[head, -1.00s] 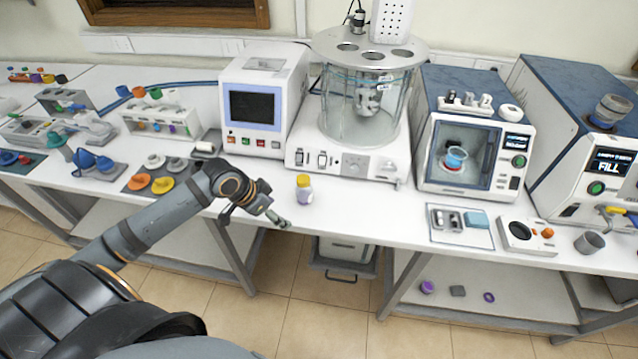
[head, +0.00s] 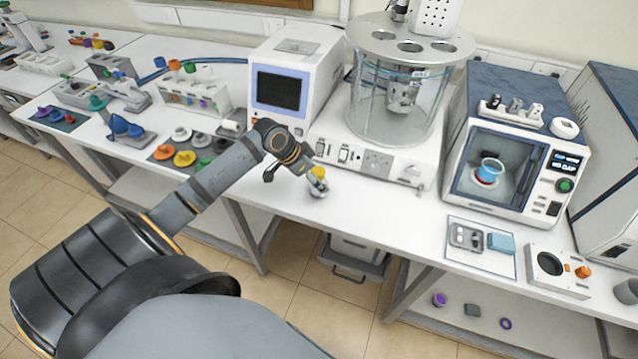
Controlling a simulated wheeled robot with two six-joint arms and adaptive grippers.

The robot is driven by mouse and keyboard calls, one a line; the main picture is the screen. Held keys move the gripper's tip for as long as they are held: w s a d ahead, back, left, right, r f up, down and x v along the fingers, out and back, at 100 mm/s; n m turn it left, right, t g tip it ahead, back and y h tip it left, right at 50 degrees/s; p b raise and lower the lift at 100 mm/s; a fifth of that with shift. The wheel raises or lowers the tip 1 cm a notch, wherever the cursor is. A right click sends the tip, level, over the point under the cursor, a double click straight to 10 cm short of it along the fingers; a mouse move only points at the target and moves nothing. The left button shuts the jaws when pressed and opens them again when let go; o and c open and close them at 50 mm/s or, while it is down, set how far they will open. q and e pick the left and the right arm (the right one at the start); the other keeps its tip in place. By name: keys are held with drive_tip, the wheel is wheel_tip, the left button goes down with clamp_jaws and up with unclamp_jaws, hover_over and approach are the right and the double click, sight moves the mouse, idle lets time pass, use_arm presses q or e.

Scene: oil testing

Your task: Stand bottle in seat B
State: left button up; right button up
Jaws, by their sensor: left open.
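A small bottle (head: 318,190) with a yellow cap stands on the white bench, in front of the glass bath unit. My left gripper (head: 316,179) is open and right at the bottle's upper part, partly covering it. I cannot tell whether the fingers touch it. The glass bath (head: 392,108) has a round metal lid (head: 388,36) with several holes. No seat marked B can be read in this view. My right gripper is not in view.
A white instrument with a dark screen (head: 278,90) stands behind my left arm. A windowed chamber unit (head: 500,145) and a small tray with a blue block (head: 501,242) are to the right. Colored caps (head: 185,158) lie left of my arm. Bench is clear just right of the bottle.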

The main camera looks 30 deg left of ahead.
sight(324, 181)
use_arm(q)
drive_tip(key=shift+a+f, duration=0.1)
drive_tip(key=x, duration=0.2)
drive_tip(key=p+x, duration=0.1)
drive_tip(key=x, duration=0.2)
drive_tip(key=shift+w, duration=0.25)
drive_tip(key=shift+s, duration=0.15)
drive_tip(key=c, duration=1.6)
drive_tip(key=shift+r+p, duration=0.2)
drive_tip(key=shift+p, duration=0.1)
